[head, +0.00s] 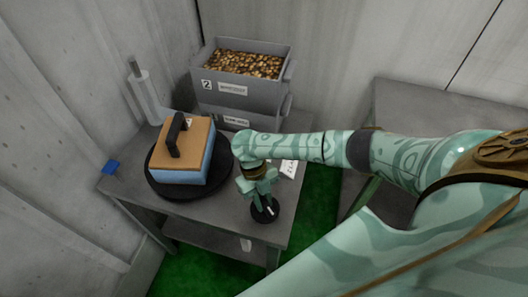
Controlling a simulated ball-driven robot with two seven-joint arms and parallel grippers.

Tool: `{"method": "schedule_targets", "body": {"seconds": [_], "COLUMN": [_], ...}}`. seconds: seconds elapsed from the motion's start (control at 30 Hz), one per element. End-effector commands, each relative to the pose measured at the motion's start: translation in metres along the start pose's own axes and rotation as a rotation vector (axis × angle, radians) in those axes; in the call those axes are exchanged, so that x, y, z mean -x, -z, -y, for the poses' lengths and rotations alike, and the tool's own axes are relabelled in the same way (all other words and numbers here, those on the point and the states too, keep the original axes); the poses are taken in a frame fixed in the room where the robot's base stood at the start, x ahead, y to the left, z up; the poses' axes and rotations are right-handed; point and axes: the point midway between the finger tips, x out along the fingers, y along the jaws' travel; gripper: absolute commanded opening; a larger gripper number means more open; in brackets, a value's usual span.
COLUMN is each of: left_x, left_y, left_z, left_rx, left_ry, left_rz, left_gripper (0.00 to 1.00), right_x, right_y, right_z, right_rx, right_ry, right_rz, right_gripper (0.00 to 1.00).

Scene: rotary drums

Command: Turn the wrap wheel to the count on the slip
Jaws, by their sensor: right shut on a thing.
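A small black round wheel (265,216) with a white mark sits at the front right of the grey table. My right gripper (262,199) reaches down over it from above and is shut on it; its fingers hide part of it. A black turntable (160,186) stands to the left on the table. On it rests a light blue block (182,174) with an orange-brown top and a black handle (175,134). A white slip (289,168) lies behind my right gripper, partly hidden by my arm; its writing is too small to read. My left gripper is out of view.
A white roll (146,94) stands upright at the back left. Grey stacked bins (240,95), the top one full of brown pieces, stand at the back. A small blue item (111,167) lies at the left edge. Another grey table (430,105) is at right.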

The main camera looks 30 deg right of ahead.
Motion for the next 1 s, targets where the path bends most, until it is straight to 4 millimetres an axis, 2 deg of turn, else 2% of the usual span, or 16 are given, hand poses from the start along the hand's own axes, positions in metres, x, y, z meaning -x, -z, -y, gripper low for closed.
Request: {"method": "schedule_targets", "body": {"seconds": [0.6, 1.0], "left_x": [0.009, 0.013], "left_y": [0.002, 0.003], "left_z": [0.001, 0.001], "left_rx": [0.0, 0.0], "left_ry": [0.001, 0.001], "left_rz": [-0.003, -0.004], "left_gripper": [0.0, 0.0], "right_x": [-0.001, -0.002], "right_y": [0.003, 0.003], "right_z": [-0.006, -0.007], "right_rx": [0.507, 0.676], "right_ry": [0.209, 0.279], "right_rz": [-0.003, -0.003], "right_gripper": [0.0, 0.0]}}
